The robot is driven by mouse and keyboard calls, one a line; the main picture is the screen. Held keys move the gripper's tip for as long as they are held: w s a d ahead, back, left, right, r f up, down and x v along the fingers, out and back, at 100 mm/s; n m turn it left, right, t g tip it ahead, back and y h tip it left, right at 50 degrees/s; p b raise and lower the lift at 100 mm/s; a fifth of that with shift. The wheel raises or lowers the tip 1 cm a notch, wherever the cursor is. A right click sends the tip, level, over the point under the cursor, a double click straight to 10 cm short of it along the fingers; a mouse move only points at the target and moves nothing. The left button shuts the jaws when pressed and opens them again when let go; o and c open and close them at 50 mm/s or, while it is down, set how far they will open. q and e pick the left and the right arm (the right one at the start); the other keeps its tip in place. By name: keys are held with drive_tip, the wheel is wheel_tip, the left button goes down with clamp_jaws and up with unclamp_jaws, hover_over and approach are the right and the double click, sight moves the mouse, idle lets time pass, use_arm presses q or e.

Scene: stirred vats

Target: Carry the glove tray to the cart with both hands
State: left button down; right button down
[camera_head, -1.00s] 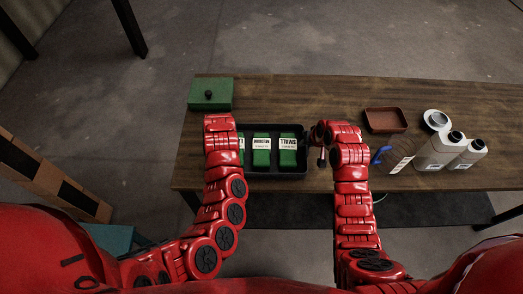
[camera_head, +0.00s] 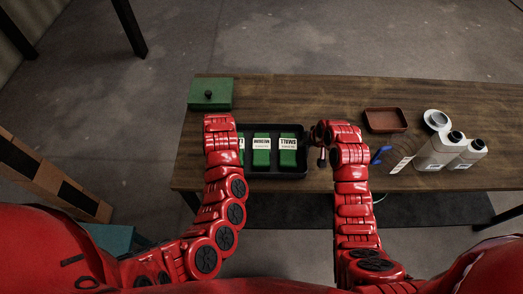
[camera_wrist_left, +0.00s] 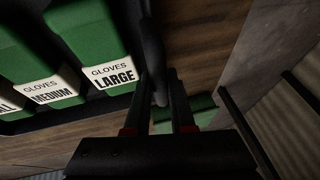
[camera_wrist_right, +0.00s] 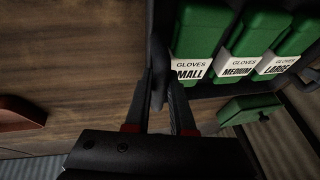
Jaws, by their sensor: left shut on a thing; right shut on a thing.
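The glove tray (camera_head: 276,174) is black and stands on the wooden table, with green glove boxes in it. The boxes (camera_head: 261,156) carry white labels; the wrist views read small, medium and large. My left gripper (camera_wrist_left: 160,96) is shut on the tray's handle at the end by the large box. In the head view my left arm hides that end. My right gripper (camera_head: 321,155) is shut on the handle at the other end, by the small box; it also shows in the right wrist view (camera_wrist_right: 166,98). I cannot make out a cart for certain.
A green lidded box (camera_head: 210,95) is at the table's left end. A brown tray (camera_head: 386,121), a clear jug with a blue handle (camera_head: 381,155) and white bottles (camera_head: 436,152) stand to the right. A teal surface (camera_head: 112,240) shows partly at lower left, near a wooden rack (camera_head: 50,182).

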use_arm(q)
drive_tip(key=shift+r, duration=0.1)
